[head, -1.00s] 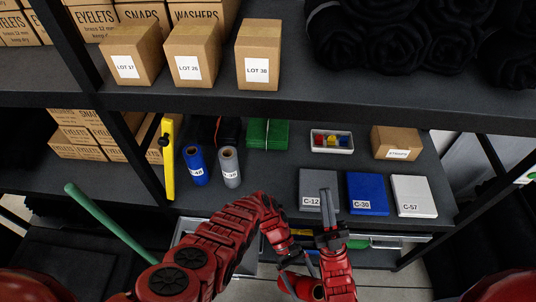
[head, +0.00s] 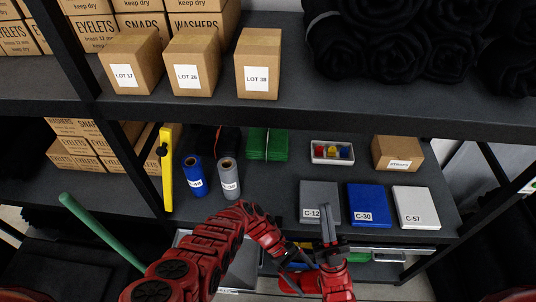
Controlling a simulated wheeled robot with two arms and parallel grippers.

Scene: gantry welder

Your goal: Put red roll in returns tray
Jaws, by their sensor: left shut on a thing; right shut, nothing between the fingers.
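My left gripper (head: 304,262) is at the lower middle, below the shelf's front edge. It is shut on the red roll (head: 291,284), which is partly hidden by my grippers and arms. My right gripper (head: 327,222) is just above and to the right, shut and empty, its fingers pointing up in front of the C-12 box. A grey tray (head: 240,268) sits low, left of the roll, partly covered by my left arm. Its front label is too small to read, so I cannot tell whether it is the returns tray.
On the shelf stand a blue roll (head: 193,178), a grey roll (head: 229,180), a yellow tool (head: 166,172), and C-12 (head: 318,196), C-30 (head: 368,203) and C-57 (head: 415,207) boxes. A green pole (head: 100,230) leans at left. Another low tray (head: 390,251) is at right.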

